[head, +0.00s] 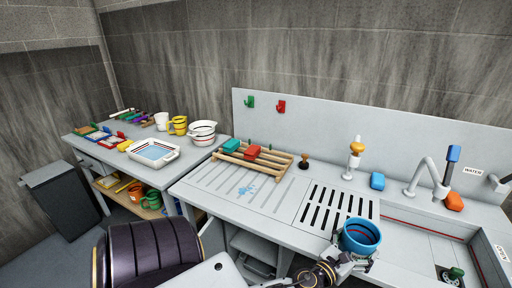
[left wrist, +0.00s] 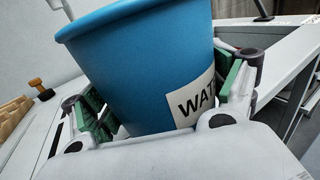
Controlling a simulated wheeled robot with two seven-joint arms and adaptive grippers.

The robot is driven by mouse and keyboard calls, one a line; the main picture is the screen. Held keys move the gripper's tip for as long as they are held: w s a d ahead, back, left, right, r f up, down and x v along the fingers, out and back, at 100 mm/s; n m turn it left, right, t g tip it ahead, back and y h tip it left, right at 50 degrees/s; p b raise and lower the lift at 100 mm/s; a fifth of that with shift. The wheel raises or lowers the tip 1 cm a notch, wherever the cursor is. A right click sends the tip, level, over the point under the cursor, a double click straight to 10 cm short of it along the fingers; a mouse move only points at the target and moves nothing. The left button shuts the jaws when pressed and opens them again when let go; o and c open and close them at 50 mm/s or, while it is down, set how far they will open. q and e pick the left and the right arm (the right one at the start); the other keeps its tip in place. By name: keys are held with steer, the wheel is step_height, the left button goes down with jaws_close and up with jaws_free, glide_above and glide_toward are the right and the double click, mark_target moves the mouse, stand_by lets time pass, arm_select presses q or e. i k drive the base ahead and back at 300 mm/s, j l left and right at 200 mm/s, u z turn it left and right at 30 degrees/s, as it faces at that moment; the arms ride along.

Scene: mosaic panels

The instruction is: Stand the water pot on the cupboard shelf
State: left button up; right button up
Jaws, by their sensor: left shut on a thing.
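The water pot (head: 361,238) is a blue, open-topped pot. In the left wrist view the pot (left wrist: 145,65) shows a white label reading "WAT", the rest hidden by a finger. My left gripper (head: 345,262) is shut on the pot, with green-padded fingers (left wrist: 165,105) on both sides. The pot is tilted in the wrist view and is over the front of the counter by the sink. A wooden shelf (head: 150,213) under the left bench holds orange and green pots (head: 135,193). I cannot tell whether this is the cupboard shelf. My right gripper is not in view.
A wooden rack (head: 252,157) stands on the counter's drainer. The left bench carries a white tray (head: 153,152) and several pots. A dark bin (head: 62,200) stands at far left.

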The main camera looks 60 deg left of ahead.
mark_target(260, 242)
steer(key=l+u, duration=0.2)
steer(key=u, duration=0.2)
steer(key=l+u, duration=0.2)
steer(key=u, duration=0.2)
steer(key=l+u, duration=0.2)
steer(key=u, duration=0.2)
steer(key=l+u, duration=0.2)
steer(key=u, duration=0.2)
